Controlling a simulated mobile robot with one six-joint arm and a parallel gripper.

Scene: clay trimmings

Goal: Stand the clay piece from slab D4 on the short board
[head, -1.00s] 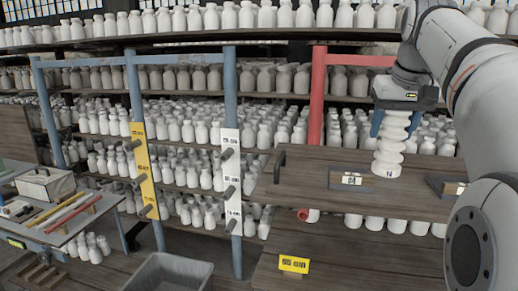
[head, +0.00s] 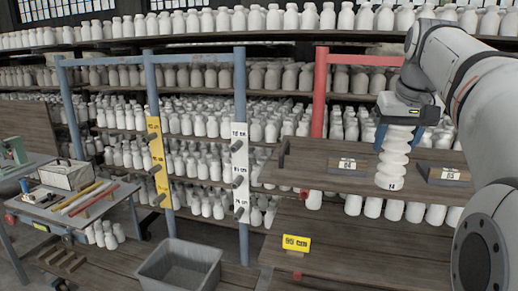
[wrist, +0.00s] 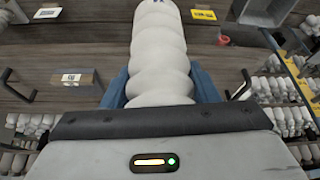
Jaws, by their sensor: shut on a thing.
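The clay piece (head: 393,158) is a white, wavy column with a small dark mark near its lower end. My gripper (head: 400,118) is shut on its upper part with blue fingers and holds it upright. In the wrist view the piece (wrist: 160,50) runs away from the gripper between the blue fingers. Two slabs with white labels lie on the wooden board behind it: the left slab (head: 349,168), whose label seems to read D4, and the right slab (head: 440,176). I cannot tell which surface is the short board.
A lower wooden surface (head: 330,260) carries a yellow label card (head: 296,243). A grey bin (head: 180,268) stands to its left. Yellow (head: 157,160) and white (head: 240,170) pegged uprights stand at centre-left. A tool table (head: 75,208) is at far left; shelves of white bottles fill the back.

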